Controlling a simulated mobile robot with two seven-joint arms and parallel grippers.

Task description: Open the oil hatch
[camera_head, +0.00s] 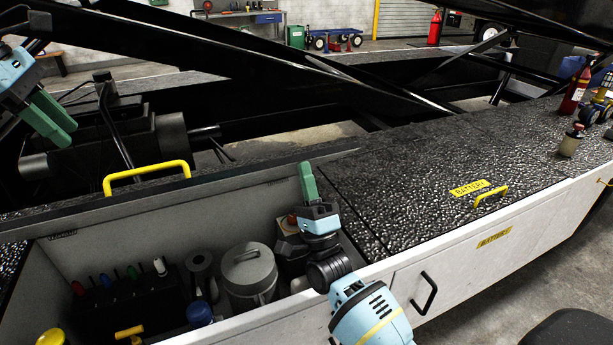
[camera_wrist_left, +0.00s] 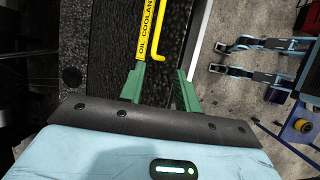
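The oil hatch lid (camera_head: 250,165) is a dark textured panel, seen nearly edge-on in the head view, behind an open compartment. A yellow handle (camera_head: 148,170) stands above it. In the left wrist view a yellow "OIL COOLANT" label (camera_wrist_left: 149,28) and a yellow bar (camera_wrist_left: 157,57) show against the dark surface. My left gripper (camera_head: 64,128) is at upper left in the head view, apart from the handle. Its fingers (camera_wrist_left: 160,82) are apart and empty. My right gripper (camera_head: 307,182) is at the compartment's right end; its fingers overlap, hiding its opening.
The open compartment holds a grey canister (camera_head: 249,272), a dark rack (camera_head: 125,305) with coloured handles, and a blue-capped item (camera_head: 200,313). Black beams (camera_head: 240,65) cross behind.

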